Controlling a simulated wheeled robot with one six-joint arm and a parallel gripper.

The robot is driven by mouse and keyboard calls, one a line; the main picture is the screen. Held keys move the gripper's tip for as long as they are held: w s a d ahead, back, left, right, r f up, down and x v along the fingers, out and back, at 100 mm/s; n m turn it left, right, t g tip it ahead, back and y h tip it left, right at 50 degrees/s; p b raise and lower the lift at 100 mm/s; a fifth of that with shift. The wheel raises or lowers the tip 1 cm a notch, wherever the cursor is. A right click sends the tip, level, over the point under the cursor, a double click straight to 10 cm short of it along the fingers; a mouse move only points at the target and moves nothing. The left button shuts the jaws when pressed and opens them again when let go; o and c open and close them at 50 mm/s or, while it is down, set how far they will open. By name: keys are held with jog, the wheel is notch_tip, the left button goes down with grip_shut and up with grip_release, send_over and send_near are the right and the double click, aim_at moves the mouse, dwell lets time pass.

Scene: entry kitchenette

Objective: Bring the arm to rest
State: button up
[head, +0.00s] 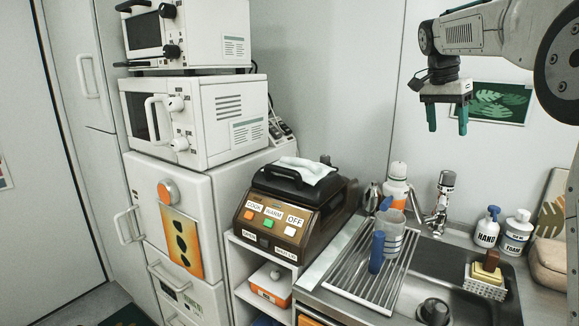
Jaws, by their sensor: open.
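My gripper (447,118) is in the upper right of the head view, at the end of my arm (485,35). It points down with its two green fingers apart, and nothing shows between them. It hangs in the air above the sink area, in front of the back wall and left of a green leaf picture (502,103). Nothing touches the fingers.
Below are a drying rack (345,272) with a clear cup (388,238), a sink (462,290), and several bottles, including a HAND soap bottle (487,228). A brown cooker (295,215) with a cloth on top stands left. Stacked white ovens (215,120) stand further left.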

jog(key=s+a+f+n+y, duration=0.15)
jog(key=s+a+n, duration=0.25)
jog(key=s, duration=0.8)
jog(key=s+a+f+n, duration=0.2)
jog(key=s+a+n, duration=0.15)
jog(key=s, duration=0.95)
jog(key=s+a+f+n, duration=0.2)
jog(key=s+f, duration=0.5)
jog(key=s, duration=0.2)
jog(key=s+a+f+n+t+y, duration=0.1)
jog(key=s+a+f+n, duration=0.1)
jog(key=s+f, duration=0.4)
jog(key=s+a, duration=0.1)
jog(key=s, duration=0.2)
jog(key=shift+f+n, duration=0.35)
jog(key=shift+y, duration=0.25)
